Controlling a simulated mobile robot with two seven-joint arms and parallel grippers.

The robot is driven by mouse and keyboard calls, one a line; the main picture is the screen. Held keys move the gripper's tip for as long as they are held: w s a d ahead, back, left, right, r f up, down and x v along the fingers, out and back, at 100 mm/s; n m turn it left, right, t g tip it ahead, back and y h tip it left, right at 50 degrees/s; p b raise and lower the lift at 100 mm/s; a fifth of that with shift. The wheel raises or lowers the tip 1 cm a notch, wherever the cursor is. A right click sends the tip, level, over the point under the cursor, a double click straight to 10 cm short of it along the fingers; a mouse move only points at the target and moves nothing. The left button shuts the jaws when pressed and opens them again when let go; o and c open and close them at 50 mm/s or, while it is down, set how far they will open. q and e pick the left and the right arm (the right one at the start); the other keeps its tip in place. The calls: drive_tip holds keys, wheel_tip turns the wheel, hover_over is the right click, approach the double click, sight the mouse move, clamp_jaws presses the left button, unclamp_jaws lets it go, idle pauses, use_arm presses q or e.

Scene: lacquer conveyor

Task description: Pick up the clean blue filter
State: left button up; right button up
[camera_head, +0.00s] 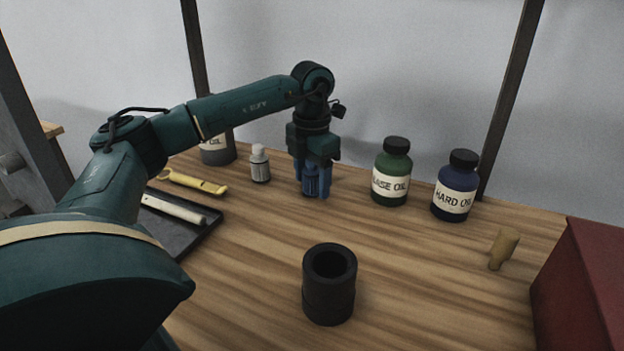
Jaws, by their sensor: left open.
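A small blue filter (311,184) stands on the wooden table at the back middle. It is partly hidden by my left gripper, and its lower part shows between the fingers. My left gripper (313,188) comes down from above and points straight down, with its open fingers on either side of the blue filter. I cannot tell whether the fingers touch it. My right gripper is not in view.
A small grey-white bottle (260,167) stands left of the gripper. A green bottle (391,177) and a dark blue bottle (455,192) stand right. A black hollow cylinder (329,296) is in front. A dark tray (207,228), yellow tool (193,182), cork-like piece (503,249) and red box (585,290) lie around.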

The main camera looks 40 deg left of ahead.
use_arm(q)
drive_tip(key=c, duration=1)
drive_tip(key=shift+c, duration=0.3)
drive_tip(key=shift+r, duration=0.15)
